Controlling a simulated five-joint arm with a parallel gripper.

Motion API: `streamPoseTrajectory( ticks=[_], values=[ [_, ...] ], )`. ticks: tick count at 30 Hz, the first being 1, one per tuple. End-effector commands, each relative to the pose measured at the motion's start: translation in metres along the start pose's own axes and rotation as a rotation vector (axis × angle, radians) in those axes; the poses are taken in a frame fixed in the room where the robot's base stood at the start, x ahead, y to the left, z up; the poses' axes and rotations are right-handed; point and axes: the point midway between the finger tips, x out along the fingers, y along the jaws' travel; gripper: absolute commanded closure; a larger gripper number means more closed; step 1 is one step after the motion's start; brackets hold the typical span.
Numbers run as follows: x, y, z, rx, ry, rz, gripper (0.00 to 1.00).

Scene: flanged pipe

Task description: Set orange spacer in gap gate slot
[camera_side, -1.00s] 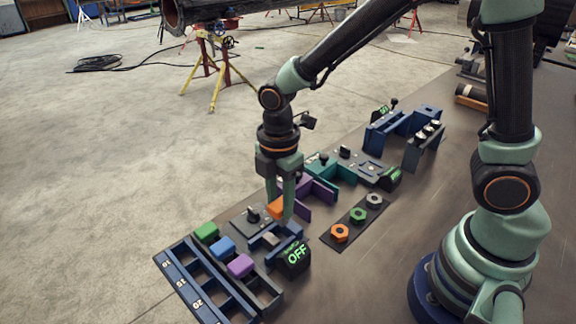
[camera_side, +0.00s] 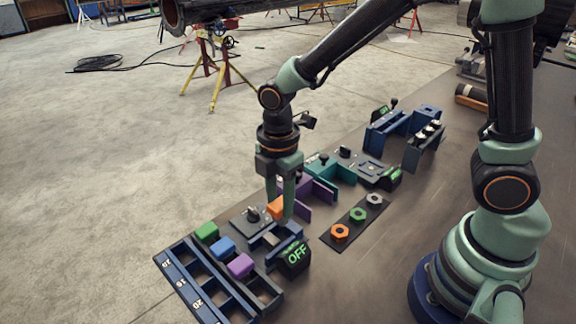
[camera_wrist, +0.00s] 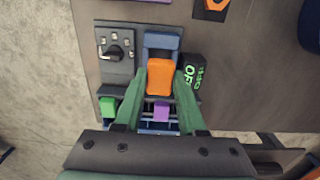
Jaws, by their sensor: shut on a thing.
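The orange spacer (camera_side: 277,206) is held between the green fingers of my gripper (camera_side: 281,212), which is shut on it. In the wrist view the orange spacer (camera_wrist: 160,77) lies between the fingertips of my gripper (camera_wrist: 160,84), over the blue gap gate (camera_wrist: 162,42). In the side view the gap gate (camera_side: 285,235) is just below the spacer, beside the black box reading OFF (camera_side: 293,257). The spacer looks slightly above the gate; whether it touches the slot cannot be told.
A blue slotted rack (camera_side: 185,280) with green (camera_side: 207,232), blue (camera_side: 222,247) and purple (camera_side: 240,265) blocks stands in front. A knob panel (camera_side: 251,215) is left of the gate. Purple walls (camera_side: 318,190) stand behind. A mat with hex nuts (camera_side: 358,214) lies right.

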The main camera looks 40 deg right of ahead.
Motion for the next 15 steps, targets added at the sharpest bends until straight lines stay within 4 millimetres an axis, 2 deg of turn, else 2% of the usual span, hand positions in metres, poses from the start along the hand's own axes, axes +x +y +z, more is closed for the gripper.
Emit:
streamPoseTrajectory(
  ticks=[15],
  values=[
    [0.017, 0.0, 0.0, 0.0, 0.0, -0.001, 1.0]
  ],
)
